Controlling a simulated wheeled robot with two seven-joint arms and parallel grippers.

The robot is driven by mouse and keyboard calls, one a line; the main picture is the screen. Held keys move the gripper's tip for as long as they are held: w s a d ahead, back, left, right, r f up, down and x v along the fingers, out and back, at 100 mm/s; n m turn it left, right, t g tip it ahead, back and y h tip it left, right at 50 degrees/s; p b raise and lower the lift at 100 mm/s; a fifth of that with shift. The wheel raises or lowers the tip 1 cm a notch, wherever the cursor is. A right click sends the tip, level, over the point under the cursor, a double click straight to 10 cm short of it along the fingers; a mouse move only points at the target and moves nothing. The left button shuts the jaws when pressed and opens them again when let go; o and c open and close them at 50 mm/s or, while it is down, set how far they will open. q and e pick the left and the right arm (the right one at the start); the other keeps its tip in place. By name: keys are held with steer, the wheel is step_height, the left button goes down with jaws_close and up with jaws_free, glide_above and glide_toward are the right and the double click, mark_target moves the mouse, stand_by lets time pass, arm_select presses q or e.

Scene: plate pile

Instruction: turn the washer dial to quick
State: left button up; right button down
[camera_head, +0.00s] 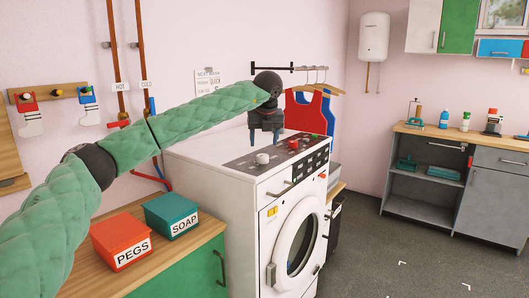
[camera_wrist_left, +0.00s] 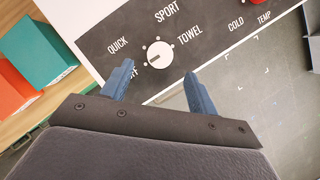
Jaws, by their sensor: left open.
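The white washer dial (camera_head: 262,158) sits on the dark control panel (camera_head: 240,163) on top of the white washer (camera_head: 210,185). My right gripper is not in view.
A red temperature knob (camera_head: 293,144) sits farther right on the panel. A red PEGS box (camera_head: 120,240) and a teal SOAP box (camera_head: 171,215) stand on the wooden counter at left. Red and blue garments (camera_head: 305,110) hang behind the washer. Floor at right is clear.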

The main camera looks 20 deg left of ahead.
mark_target(263, 155)
arm_select(q)
steer(key=shift+a+f, duration=0.1)
steer(key=shift+f, duration=0.45)
steer(key=x, duration=0.4)
steer(key=shift+w+p, duration=0.3)
steer(key=shift+a+f, duration=0.1)
steer(key=shift+f, duration=0.3)
steer(key=shift+w+f, duration=0.1)
steer(key=shift+f, duration=0.1)
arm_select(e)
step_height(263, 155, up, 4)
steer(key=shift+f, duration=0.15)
arm_select(q)
steer(key=c, duration=1)
